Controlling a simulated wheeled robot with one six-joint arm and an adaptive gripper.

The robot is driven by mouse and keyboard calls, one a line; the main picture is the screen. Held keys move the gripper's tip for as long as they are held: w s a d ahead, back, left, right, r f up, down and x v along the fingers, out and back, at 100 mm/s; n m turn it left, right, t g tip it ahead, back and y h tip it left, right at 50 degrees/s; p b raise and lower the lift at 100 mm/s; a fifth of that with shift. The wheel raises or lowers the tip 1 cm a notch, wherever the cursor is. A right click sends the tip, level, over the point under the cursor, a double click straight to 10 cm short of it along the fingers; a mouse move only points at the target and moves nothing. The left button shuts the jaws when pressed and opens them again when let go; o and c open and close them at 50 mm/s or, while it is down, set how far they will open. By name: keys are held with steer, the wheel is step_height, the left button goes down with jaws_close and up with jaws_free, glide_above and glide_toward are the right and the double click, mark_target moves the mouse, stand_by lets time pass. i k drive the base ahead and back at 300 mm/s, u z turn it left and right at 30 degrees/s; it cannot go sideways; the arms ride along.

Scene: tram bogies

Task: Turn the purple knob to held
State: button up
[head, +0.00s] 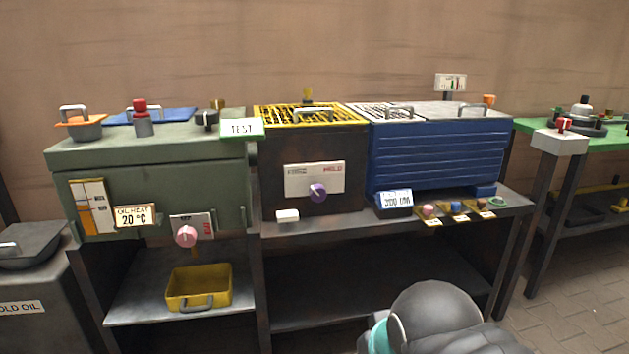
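The purple knob (318,193) sits low on a white plate (315,179) on the front of the dark box in the middle of the bench. The plate has a grey word at its upper left that looks like FREE and a red word at its upper right that looks like HELD. The knob's pointing direction is too small to tell for sure. My gripper is not in view. A rounded grey part of my arm with a teal band shows at the bottom, well below and right of the knob.
A pink knob (185,237) is on the green cabinet (150,165) at left. A yellow tray (199,287) lies on the shelf below. A small white block (287,215) is on the ledge below the purple knob. A blue box (437,154) stands to the right.

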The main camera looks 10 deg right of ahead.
mark_target(317, 194)
steer(key=z, duration=2.2)
steer(key=k, duration=1)
steer(key=u, duration=1.6)
steer(key=i, duration=0.5)
